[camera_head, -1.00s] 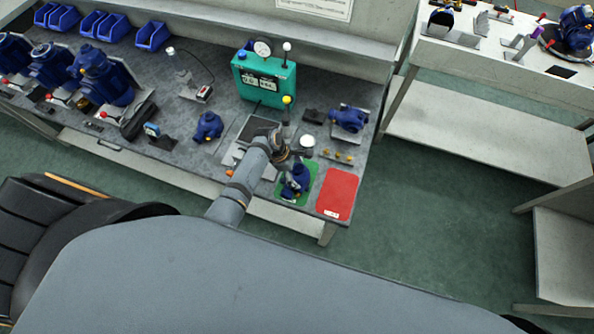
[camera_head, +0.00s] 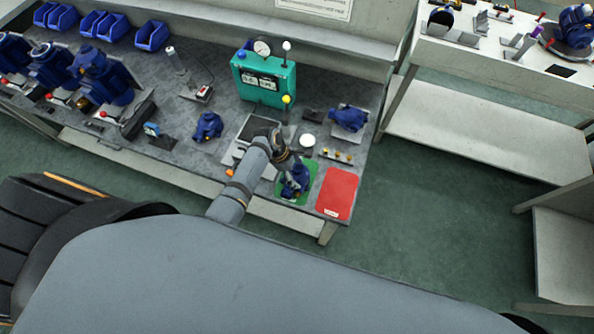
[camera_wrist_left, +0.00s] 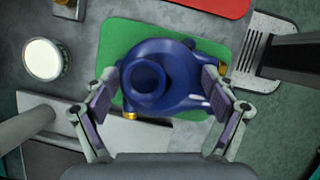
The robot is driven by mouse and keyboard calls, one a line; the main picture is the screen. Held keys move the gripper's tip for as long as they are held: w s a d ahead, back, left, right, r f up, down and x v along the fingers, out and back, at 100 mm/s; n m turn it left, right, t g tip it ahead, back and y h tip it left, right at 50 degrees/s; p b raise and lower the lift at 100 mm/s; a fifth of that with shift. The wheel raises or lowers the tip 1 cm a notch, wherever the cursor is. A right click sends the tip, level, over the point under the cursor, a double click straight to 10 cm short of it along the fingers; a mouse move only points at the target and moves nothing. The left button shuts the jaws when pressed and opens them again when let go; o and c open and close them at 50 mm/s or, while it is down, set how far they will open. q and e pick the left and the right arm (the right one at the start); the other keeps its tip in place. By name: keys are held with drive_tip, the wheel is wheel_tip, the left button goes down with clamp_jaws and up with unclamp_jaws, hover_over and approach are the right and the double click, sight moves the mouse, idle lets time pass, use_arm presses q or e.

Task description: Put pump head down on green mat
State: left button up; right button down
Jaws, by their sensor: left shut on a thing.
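The blue pump head (camera_head: 296,180) is over the green mat (camera_head: 307,167) near the front right of the bench. In the left wrist view the pump head (camera_wrist_left: 160,78) fills the middle, with the green mat (camera_wrist_left: 115,40) behind it. My left gripper (camera_head: 290,170) is shut on the pump head, with one finger on each side of it in the left wrist view (camera_wrist_left: 158,95). I cannot tell whether the pump head's underside touches the mat. My right gripper is not in view.
A red mat (camera_head: 338,193) lies just right of the green mat. A green test box with a gauge (camera_head: 264,80) stands behind. Two other blue pump parts (camera_head: 208,126) (camera_head: 348,118) and a white round container (camera_head: 307,141) are on the bench.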

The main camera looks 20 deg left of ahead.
use_arm(q)
drive_tip(key=o, duration=1.2)
drive_tip(key=shift+c, duration=0.2)
drive_tip(key=shift+r, duration=0.15)
wheel_tip(320, 180, up, 6)
drive_tip(key=p, duration=0.7)
drive_tip(key=shift+r, duration=0.15)
wheel_tip(320, 180, up, 2)
drive_tip(key=p, duration=0.2)
drive_tip(key=shift+r+p, duration=0.25)
drive_tip(key=shift+p, duration=0.1)
drive_tip(key=shift+f, duration=0.1)
